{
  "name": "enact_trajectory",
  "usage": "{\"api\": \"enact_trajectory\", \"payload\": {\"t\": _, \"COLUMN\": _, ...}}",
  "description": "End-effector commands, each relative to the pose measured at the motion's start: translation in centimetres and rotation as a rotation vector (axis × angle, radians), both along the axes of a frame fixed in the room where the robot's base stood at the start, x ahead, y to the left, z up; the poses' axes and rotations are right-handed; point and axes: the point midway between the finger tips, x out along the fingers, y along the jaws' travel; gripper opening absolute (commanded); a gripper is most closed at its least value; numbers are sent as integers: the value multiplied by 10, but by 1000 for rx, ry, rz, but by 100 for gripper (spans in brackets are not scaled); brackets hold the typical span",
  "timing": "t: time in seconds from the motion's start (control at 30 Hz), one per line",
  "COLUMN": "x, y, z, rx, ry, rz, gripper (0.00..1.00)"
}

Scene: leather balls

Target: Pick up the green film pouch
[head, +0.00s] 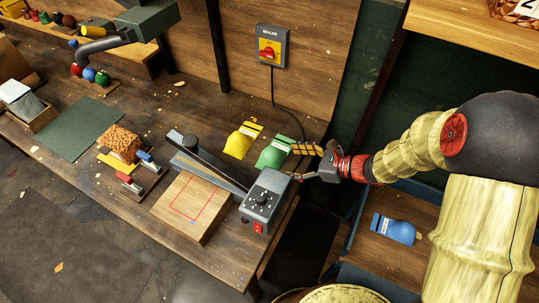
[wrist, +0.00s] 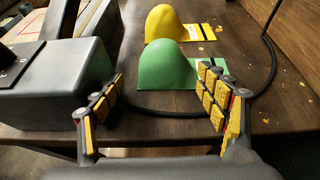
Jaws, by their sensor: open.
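The green film pouch (head: 273,153) lies on the wooden bench to the right of the sealer, just in front of the yellow pouch. It also shows in the wrist view (wrist: 158,67), with a rounded bulge at left and a flat end with a dark stripe at right. My gripper (head: 302,161) is open and empty, at the pouch's right end in the head view. In the wrist view my gripper (wrist: 165,102) has its fingers spread, with the pouch beyond and between them. The right finger overlaps the pouch's flat end; I cannot tell whether they touch.
The yellow pouch (head: 238,143) lies close behind the green one. The grey sealer (head: 264,200) stands close at left, and a dark cable (head: 275,92) runs down the wall onto the bench. A blue pouch (head: 393,229) lies on a lower shelf at right.

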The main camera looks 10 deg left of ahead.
Motion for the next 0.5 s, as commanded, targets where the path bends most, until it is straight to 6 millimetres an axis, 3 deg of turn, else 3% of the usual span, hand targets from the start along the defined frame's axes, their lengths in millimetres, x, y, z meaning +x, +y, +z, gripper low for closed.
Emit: {"api": "enact_trajectory", "payload": {"t": 0.5, "x": 25, "y": 51, "z": -28, "rx": 0, "ry": 0, "rz": 3, "gripper": 74}}
